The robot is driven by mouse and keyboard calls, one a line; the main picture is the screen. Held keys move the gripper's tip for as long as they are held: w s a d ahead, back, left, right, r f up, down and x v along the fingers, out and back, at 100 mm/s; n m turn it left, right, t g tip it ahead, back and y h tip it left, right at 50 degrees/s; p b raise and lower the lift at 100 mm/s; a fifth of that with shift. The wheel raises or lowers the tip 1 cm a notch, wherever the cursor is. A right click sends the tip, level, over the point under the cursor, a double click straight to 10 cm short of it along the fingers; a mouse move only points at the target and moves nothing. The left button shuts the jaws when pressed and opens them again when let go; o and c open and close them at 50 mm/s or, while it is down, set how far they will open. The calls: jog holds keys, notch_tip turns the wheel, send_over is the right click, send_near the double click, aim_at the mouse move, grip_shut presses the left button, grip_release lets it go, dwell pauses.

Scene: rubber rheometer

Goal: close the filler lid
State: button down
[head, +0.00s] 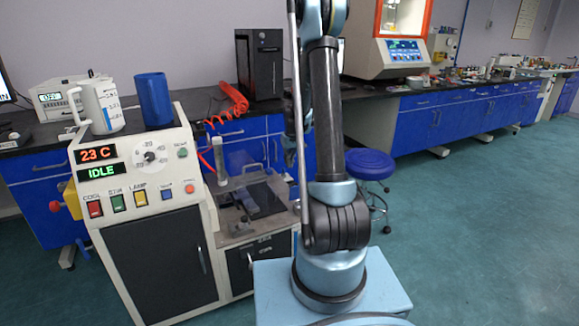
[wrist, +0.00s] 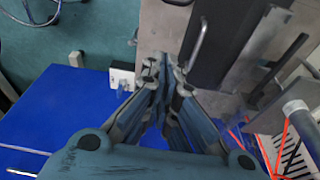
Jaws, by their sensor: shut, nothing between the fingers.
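The machine (head: 120,210) with the control panel stands at the left in the head view, its display reading 23 C and IDLE. On its lower right deck lies a dark flat plate (head: 268,200), with a clear cover over that area. In the wrist view a dark panel (wrist: 222,40) with a metal bar handle (wrist: 197,45) lies on a grey metal surface. I cannot tell for certain which part is the filler lid or how far open it stands. My gripper (wrist: 163,62) is shut and empty, its tips left of the handle. The arm hides part of the deck.
A white jug (head: 101,106) and a blue beaker (head: 154,100) stand on the machine. In the wrist view a grey cylinder (wrist: 296,112) with red cable is at the right. A blue stool (head: 369,164) stands behind my arm. The floor at right is clear.

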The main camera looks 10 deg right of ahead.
notch_tip(320, 180, down, 8)
jog(key=s, duration=0.2)
jog(key=shift+d+r, duration=0.15)
jog(key=shift+d, duration=0.15)
dwell(0.5)
jog(key=shift+s+r, duration=0.1)
